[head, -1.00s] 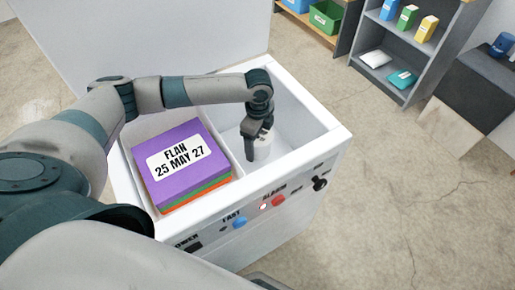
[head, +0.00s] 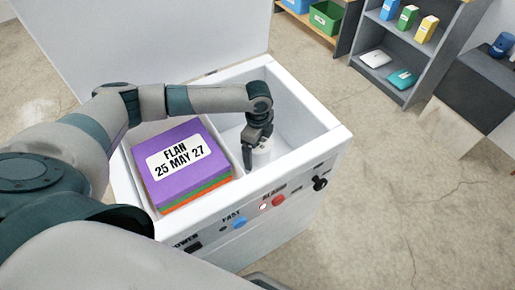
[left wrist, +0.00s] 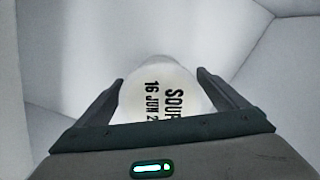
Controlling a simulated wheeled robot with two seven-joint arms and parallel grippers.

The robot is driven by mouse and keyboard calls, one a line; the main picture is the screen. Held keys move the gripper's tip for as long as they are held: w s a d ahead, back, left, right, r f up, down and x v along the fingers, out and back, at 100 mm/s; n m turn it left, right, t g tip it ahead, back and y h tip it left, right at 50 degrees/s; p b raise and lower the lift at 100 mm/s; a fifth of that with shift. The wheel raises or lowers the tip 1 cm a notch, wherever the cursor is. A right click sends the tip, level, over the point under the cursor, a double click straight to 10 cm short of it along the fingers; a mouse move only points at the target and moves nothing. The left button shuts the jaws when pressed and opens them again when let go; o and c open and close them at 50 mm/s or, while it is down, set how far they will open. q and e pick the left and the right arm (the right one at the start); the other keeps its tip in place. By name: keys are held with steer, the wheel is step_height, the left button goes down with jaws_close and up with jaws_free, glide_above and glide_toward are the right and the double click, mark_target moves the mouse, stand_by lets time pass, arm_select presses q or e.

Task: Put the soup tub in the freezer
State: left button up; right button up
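The soup tub (head: 263,153) is small and white and is inside the right compartment of the open white chest freezer (head: 327,146). In the left wrist view its round lid (left wrist: 150,98) faces me, with black lettering that reads "SOUP 16 JUN 2" before it is cut off. My left gripper (head: 250,163) points down into that compartment. In the wrist view its two fingers (left wrist: 160,85) lie along opposite sides of the tub and look to touch it. Whether the tub's base touches the freezer floor is hidden. My right gripper is out of view.
The left compartment holds a stack of boxes, the top one purple (head: 190,182) and labelled "FLAN 25 MAY 27". The raised lid (head: 150,40) stands behind. The front panel has a blue (head: 239,223) and a red button (head: 278,201). Grey shelves (head: 441,45) stand at the back right.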

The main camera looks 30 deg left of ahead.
arm_select(q)
steer(key=shift+r, duration=0.1)
steer(key=shift+r, duration=0.5)
step_height(320, 180, up, 9)
steer(key=shift+r+p, duration=0.2)
steer(key=shift+p, duration=0.2)
steer(key=shift+r, duration=0.85)
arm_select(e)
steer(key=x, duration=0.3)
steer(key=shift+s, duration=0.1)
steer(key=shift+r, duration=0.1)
